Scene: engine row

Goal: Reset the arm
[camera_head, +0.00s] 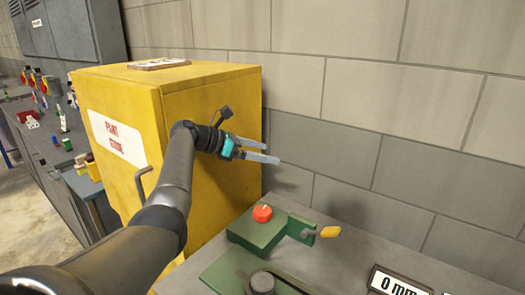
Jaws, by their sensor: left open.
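My left gripper (262,150) is open and empty. Its two fingers point right, in front of the yellow cabinet and the grey wall. The left arm (168,190) comes in from the lower left and reaches up past the cabinet's front. The gripper hangs above the back of a grey bench, apart from the green machine below it. My right gripper does not show.
A yellow cabinet (210,105) with a handle stands behind the arm. A green machine (262,228) with a red knob (262,213) and a yellow-tipped lever (330,232) sits on the grey bench (350,255). A "0 mm" display (397,284) is at lower right. Another cluttered bench stands left.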

